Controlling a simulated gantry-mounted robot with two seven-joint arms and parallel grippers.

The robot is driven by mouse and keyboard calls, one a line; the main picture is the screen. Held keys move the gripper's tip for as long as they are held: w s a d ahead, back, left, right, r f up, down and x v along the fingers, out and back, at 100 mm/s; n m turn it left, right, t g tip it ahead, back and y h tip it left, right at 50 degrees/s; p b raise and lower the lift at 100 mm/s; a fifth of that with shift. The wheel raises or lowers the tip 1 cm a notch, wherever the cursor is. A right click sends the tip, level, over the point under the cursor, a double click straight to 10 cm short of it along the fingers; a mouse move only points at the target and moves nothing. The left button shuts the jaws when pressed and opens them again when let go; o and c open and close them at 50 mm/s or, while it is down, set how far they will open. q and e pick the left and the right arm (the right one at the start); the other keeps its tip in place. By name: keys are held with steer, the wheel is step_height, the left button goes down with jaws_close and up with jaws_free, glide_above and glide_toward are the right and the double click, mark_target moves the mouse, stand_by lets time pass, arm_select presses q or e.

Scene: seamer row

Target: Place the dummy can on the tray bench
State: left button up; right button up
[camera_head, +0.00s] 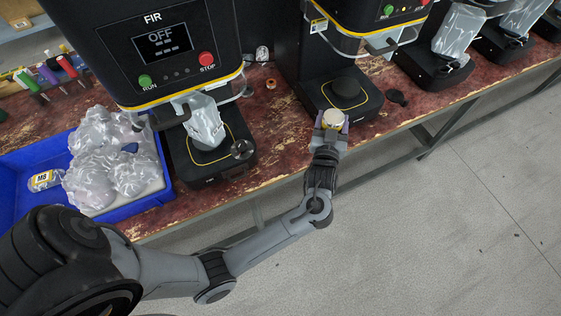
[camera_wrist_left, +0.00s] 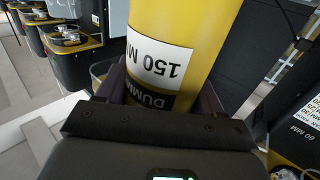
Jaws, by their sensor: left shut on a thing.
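The dummy can (camera_head: 333,118) shows its pale round top in the head view. In the left wrist view it is a yellow cylinder (camera_wrist_left: 190,35) with a white and black label reading "150 M" and "DUMM", partly cut off. My left gripper (camera_head: 331,125) is shut on the can, its fingers on either side. It holds the can at the front edge of the worn red-brown bench (camera_head: 275,140), in front of the second seamer's base. No bench is marked as the tray bench. My right gripper is not in view.
The seamer marked FIR (camera_head: 165,50) holds a bagged item (camera_head: 204,122). A second seamer (camera_head: 310,70) has an empty round black plate (camera_head: 345,92). A blue tray (camera_head: 20,210) at left holds clear bags and a small can (camera_head: 44,180). Grey floor (camera_head: 440,230) lies in front.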

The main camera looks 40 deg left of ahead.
arm_select(q)
steer(key=shift+w+r, duration=0.3)
steer(key=shift+w+a+r+b, duration=0.1)
steer(key=shift+w+a+b, duration=0.15)
steer(key=shift+w+b, duration=0.45)
steer(key=shift+s+a+f+b, duration=0.3)
steer(key=shift+a+f+b, duration=0.1)
steer(key=shift+a+b, duration=0.1)
steer(key=s+a+f+b, duration=0.5)
steer(key=a+f+b, duration=0.2)
steer(key=f+b, duration=0.2)
steer(key=shift+s+a+b, duration=0.3)
steer(key=shift+a+b, duration=0.1)
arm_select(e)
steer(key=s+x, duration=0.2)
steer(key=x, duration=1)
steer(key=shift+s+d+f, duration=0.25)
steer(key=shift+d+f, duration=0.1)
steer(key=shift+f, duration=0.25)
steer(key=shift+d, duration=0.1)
